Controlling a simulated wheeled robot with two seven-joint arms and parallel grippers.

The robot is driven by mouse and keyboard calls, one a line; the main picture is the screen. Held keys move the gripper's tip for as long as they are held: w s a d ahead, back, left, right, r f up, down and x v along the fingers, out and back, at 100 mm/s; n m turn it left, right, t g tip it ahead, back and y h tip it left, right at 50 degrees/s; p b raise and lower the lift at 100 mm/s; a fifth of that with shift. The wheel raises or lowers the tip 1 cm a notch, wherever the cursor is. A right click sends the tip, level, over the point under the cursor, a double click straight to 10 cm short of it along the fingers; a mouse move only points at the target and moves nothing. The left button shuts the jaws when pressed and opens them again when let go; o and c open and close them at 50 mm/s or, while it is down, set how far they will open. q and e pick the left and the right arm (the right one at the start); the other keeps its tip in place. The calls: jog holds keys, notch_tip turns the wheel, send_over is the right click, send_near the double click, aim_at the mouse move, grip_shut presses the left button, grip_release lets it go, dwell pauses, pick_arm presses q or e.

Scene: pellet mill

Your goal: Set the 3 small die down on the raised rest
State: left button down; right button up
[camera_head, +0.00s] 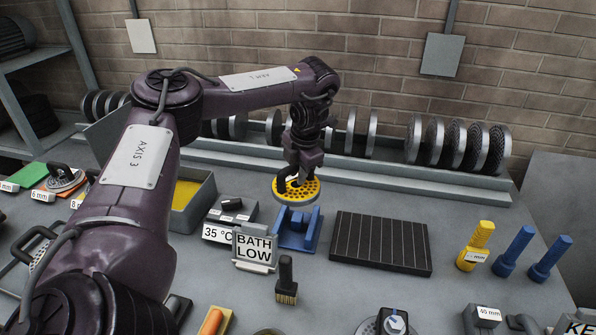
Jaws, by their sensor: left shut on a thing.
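My left gripper (293,183) is shut on a round yellow die (310,194) full of small holes. The die is held roughly level, and the jaws grip a dark part at its top. The die is over the back of a small blue stand (297,239), which looks like the raised rest. It hides the stand's back edge in this view, and I cannot tell whether the two touch. No number is readable on the die. My right gripper is not in view.
A "BATH LOW" sign (254,249) and a "35 °C" sign (217,233) stand left of the blue stand. A dark ribbed mat (381,243) lies to its right, and a brush (286,281) in front. Several dies stand in a rack (470,186) along the back.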

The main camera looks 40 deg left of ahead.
pick_arm(q)
jog(key=shift+w+f, duration=0.15)
jog(key=shift+f, duration=0.75)
jog(key=shift+d+b+x, duration=0.25)
jog(key=shift+b+x, duration=0.15)
jog(key=shift+x, duration=0.75)
jog(key=shift+d+b+x, duration=0.25)
jog(key=shift+b+x, duration=0.1)
jog(key=shift+x, duration=0.85)
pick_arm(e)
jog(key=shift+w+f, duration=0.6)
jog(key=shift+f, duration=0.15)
pick_arm(q)
jog(key=shift+f, duration=0.1)
jog(key=shift+f, duration=0.2)
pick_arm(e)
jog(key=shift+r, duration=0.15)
pick_arm(q)
jog(key=shift+d+f, duration=0.1)
jog(key=shift+f, duration=0.1)
jog(key=shift+f, duration=0.15)
jog(key=shift+f, duration=0.6)
jog(key=shift+f, duration=0.1)
